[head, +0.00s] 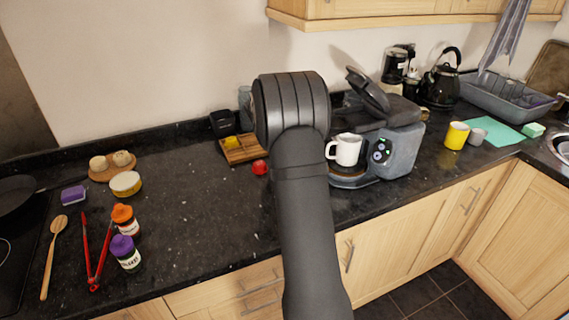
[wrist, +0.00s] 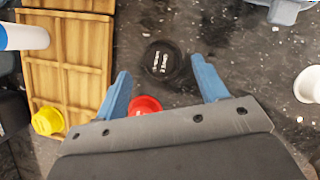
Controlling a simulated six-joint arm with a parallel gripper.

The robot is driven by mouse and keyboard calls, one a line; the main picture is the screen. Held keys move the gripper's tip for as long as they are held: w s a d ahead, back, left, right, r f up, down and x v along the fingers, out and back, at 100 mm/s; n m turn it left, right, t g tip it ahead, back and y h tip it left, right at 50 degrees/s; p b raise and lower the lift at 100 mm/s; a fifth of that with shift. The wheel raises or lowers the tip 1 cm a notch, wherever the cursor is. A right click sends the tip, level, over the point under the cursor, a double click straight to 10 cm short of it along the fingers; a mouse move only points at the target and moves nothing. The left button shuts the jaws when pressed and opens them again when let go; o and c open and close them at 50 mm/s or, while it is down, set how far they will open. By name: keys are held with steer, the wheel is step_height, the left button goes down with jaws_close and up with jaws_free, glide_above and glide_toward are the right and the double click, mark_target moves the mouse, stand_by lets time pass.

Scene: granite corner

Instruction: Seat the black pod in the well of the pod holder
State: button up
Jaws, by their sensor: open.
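The black pod (wrist: 162,62) lies on the dark granite in the wrist view, label side up. My gripper (wrist: 164,84) is open and empty above the counter, its blue fingers spread to either side of the pod's near edge. In the head view my arm hides the pod and the gripper. The grey coffee machine (head: 400,150) stands right of my arm with its lid (head: 367,90) raised. I cannot make out the pod holder's well.
A red pod (head: 260,167) sits near the wooden tray (head: 243,158), which holds a yellow pod (head: 232,142). In the wrist view the red pod (wrist: 145,104) is close to the left finger. A white mug (head: 348,150) stands at the machine. The counter at front left has bare room.

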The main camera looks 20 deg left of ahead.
steer(key=x, duration=0.3)
steer(key=shift+s, duration=0.1)
steer(key=shift+c, duration=0.3)
steer(key=c, duration=1)
steer(key=shift+r, duration=0.1)
